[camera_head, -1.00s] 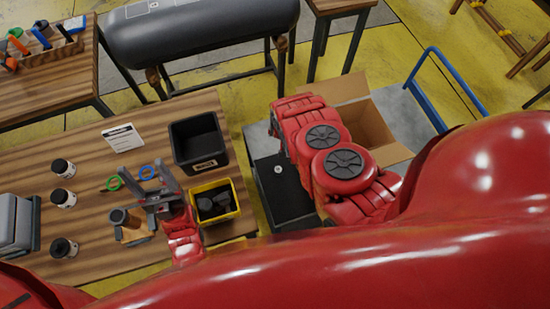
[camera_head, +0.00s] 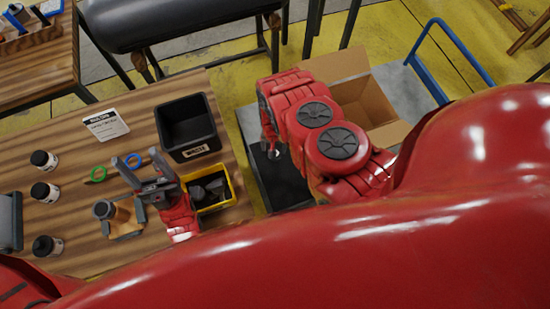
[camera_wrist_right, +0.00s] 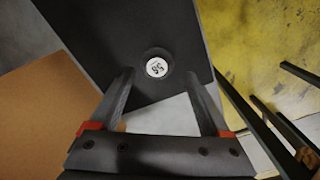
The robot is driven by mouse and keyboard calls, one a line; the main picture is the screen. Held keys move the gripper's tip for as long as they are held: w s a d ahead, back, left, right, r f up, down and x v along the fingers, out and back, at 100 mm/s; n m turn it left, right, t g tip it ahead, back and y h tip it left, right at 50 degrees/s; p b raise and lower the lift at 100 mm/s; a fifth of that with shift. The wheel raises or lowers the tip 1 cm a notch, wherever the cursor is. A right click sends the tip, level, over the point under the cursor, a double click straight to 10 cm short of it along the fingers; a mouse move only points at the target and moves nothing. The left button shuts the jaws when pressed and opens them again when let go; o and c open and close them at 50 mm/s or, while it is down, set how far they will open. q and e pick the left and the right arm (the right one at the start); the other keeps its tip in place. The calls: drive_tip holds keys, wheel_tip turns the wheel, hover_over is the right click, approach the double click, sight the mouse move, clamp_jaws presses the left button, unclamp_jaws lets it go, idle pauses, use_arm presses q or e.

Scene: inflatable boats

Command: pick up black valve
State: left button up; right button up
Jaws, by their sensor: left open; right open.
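Several dark pieces (camera_head: 208,188), which may include the black valve, lie in a yellow bin (camera_head: 229,202) on the wooden table; their shapes are too small to tell. My left gripper (camera_head: 135,161) is open and empty, above the table just left of the yellow bin. My right gripper (camera_head: 271,150) shows only partly beside its arm, over a dark flat surface (camera_head: 280,185) right of the table. In the right wrist view it (camera_wrist_right: 160,78) is open, its fingers either side of a round white-faced disc (camera_wrist_right: 156,67) in the dark surface (camera_wrist_right: 110,30), with nothing gripped.
A black waste bin (camera_head: 187,125) stands behind the yellow bin. An open cardboard box (camera_head: 386,119) is on a blue-handled cart (camera_head: 410,98).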

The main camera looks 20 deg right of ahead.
drive_tip(key=f+b, duration=0.1)
drive_tip(key=f, duration=0.2)
drive_tip(key=f+b, duration=0.2)
drive_tip(key=shift+d+f, duration=0.2)
drive_tip(key=shift+f, duration=0.2)
drive_tip(key=shift+r, duration=0.1)
drive_tip(key=c, duration=1.2)
